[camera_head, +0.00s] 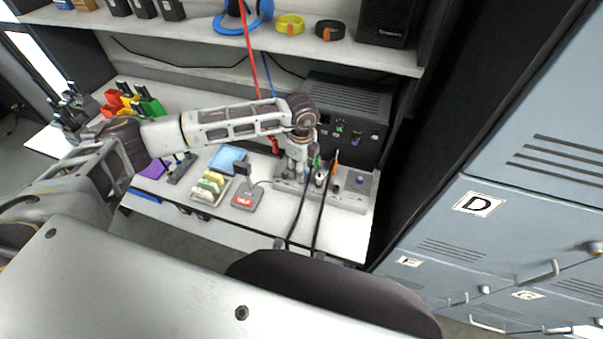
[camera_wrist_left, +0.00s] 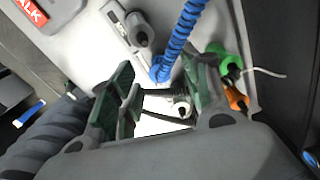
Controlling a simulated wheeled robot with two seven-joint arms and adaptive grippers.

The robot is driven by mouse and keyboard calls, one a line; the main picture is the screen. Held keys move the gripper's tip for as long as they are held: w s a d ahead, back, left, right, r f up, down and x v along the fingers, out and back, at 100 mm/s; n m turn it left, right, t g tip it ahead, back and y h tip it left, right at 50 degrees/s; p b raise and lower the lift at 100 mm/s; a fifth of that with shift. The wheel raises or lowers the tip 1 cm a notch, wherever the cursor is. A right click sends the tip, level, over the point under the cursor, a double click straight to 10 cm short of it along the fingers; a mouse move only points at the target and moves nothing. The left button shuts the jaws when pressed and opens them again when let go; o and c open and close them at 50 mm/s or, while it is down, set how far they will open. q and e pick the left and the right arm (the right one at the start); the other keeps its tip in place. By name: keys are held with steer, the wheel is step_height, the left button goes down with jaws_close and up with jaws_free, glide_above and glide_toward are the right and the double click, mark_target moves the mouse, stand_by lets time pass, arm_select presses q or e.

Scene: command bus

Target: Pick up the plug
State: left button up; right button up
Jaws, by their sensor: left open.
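My left gripper (camera_head: 300,163) reaches down over a grey strip (camera_head: 348,197) on the white table in the head view. In the left wrist view its two green-padded fingers (camera_wrist_left: 160,85) are apart. A small pale, round-ended piece (camera_wrist_left: 181,108), possibly a plug, shows between or beyond the fingers, partly hidden; I cannot tell whether they touch it. A grey plug-like piece (camera_wrist_left: 143,35) sits beyond the fingers. Green (camera_wrist_left: 228,62) and orange (camera_wrist_left: 237,97) pieces stand beside the right finger. Which one is the task's plug is not clear. My right gripper is not in view.
A blue coiled cord (camera_wrist_left: 182,40) rises beyond the fingers. A black device box (camera_head: 345,115) stands behind the strip. A red-labelled talk unit (camera_head: 243,196) and a tray of coloured blocks (camera_head: 210,186) lie to the left. Grey lockers (camera_head: 500,230) stand to the right.

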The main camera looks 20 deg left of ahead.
arm_select(q)
steer(key=shift+f, duration=1.65)
steer(key=c, duration=1)
